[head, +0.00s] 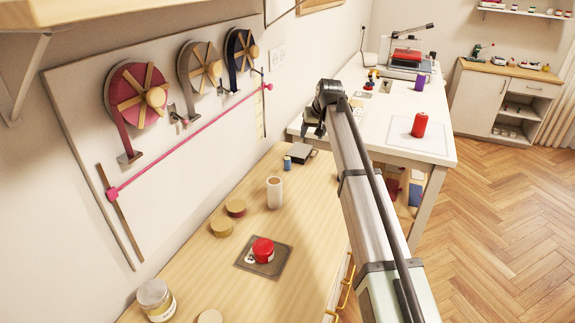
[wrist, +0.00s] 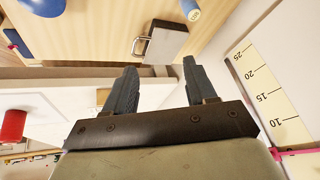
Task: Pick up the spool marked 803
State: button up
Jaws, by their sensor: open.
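No spool shows a legible 803. A small blue spool (head: 287,163) stands on the wooden counter, and a blue cylinder with a pale end, likely the same spool, shows at the top of the wrist view (wrist: 191,9). A taller pale spool (head: 274,193) stands nearer on the counter. A red spool (head: 420,125) stands on the white table; a red cylinder shows at the wrist view's left edge (wrist: 13,126). My gripper (wrist: 159,68) is open and empty. In the head view it hangs above the counter's far end, partly hidden by my arm.
A dark box (head: 300,152) lies beside the blue spool. A red-topped item (head: 262,250) sits on a dark mat (head: 247,268). Round wooden lids (head: 222,228) and a jar (head: 156,299) are nearby. A wall board (head: 75,125) with ribbon reels borders the counter's left.

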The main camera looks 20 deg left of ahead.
jog(key=n+h, duration=0.1)
jog(key=n, duration=0.1)
send_near(287, 161)
notch_tip(287, 161, up, 2)
jog(key=w, duration=0.1)
jog(key=x, duration=1.3)
jog(key=shift+s+f, duration=0.1)
jog(key=shift+f, duration=0.25)
jog(key=shift+c, duration=0.4)
jog(key=c, duration=1)
jog(key=shift+o, duration=0.2)
jog(key=shift+r, duration=0.1)
